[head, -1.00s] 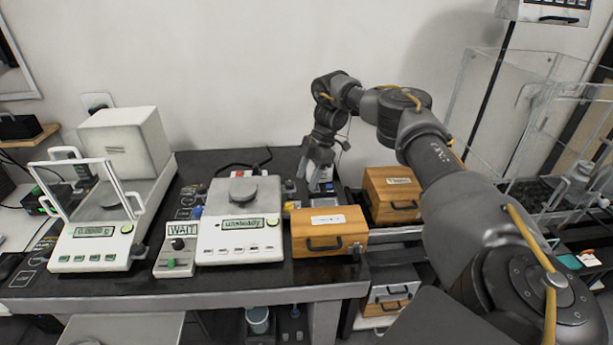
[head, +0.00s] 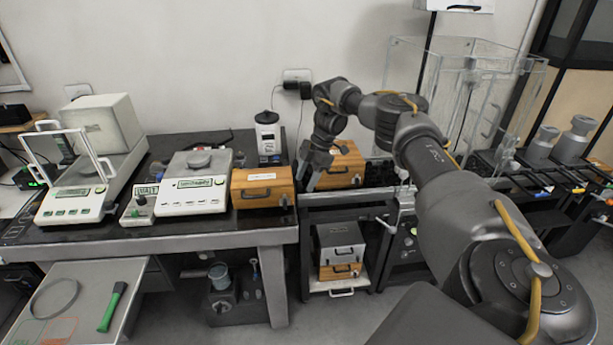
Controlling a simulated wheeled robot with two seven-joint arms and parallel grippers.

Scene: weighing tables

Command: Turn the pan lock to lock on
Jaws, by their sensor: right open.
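No part that I can clearly tell as the pan lock shows. A small box (head: 138,211) with a dark knob, a green part and a sign that seems to read WAIT stands left of a white balance (head: 190,197) with a round pan. Another white balance (head: 75,205) with a clear shield frame stands farther left. A large clear-walled enclosure (head: 425,75) stands at the right, partly behind my right arm. My right gripper (head: 309,180) is open and empty, pointing down between two wooden cases, well right of the box. My left gripper is out of view.
A wooden case (head: 262,188) sits at the dark table's right end; another (head: 346,165) is just behind my right gripper. A dark-and-white device (head: 267,138) stands at the back. A lower table (head: 75,275) holds a ring and a green-handled tool. Large metal weights (head: 580,140) stand far right.

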